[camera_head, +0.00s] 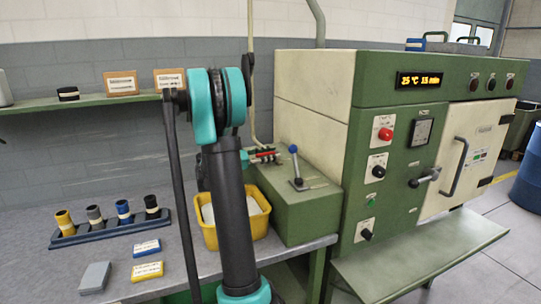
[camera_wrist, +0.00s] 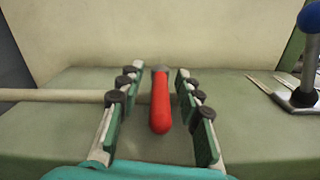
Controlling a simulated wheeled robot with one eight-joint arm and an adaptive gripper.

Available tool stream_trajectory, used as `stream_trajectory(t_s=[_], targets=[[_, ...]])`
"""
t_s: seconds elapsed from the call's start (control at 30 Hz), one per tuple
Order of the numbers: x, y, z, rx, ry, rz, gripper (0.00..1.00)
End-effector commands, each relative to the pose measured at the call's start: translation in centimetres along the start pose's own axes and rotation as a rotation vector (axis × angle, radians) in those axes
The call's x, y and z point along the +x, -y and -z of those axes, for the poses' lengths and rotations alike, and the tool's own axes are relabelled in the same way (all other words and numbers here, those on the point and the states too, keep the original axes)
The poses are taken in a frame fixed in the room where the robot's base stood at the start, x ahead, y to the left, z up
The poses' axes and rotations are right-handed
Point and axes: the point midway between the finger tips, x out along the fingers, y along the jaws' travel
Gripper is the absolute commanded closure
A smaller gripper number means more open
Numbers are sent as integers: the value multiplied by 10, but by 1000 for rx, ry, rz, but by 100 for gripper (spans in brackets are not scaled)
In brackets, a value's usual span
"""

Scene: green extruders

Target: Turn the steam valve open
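The steam valve shows as a red lever handle (camera_wrist: 160,103) with a grey end in the wrist view, beside a cream pipe (camera_wrist: 55,95). My gripper (camera_wrist: 160,78) is open. Its green-and-white fingers with dark round pads stand on either side of the red handle, with a visible gap on each side. In the head view, a bit of red at the valve (camera_head: 266,153) shows beside the green box, at the foot of the pipe. My arm and gripper partly hide that area, so the valve body is mostly unseen.
A blue-knobbed lever (camera_head: 296,168) stands on the green box (camera_head: 300,215), right of the valve. A yellow bin (camera_head: 262,222) sits below on the bench. The green machine (camera_head: 400,150) stands to the right. A rack (camera_head: 110,232) of colored cylinders is at left.

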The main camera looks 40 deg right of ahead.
Motion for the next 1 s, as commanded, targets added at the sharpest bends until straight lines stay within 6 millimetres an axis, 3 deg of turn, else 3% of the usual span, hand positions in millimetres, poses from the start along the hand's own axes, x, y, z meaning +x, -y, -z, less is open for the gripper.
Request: stream_trajectory(t_s=[0.07, 0.33, 1.0], targets=[[0, 0, 0, 0, 0, 0, 67], [0, 0, 0, 0, 0, 0, 100], [0, 3, -1, 0, -14, -71, 100]])
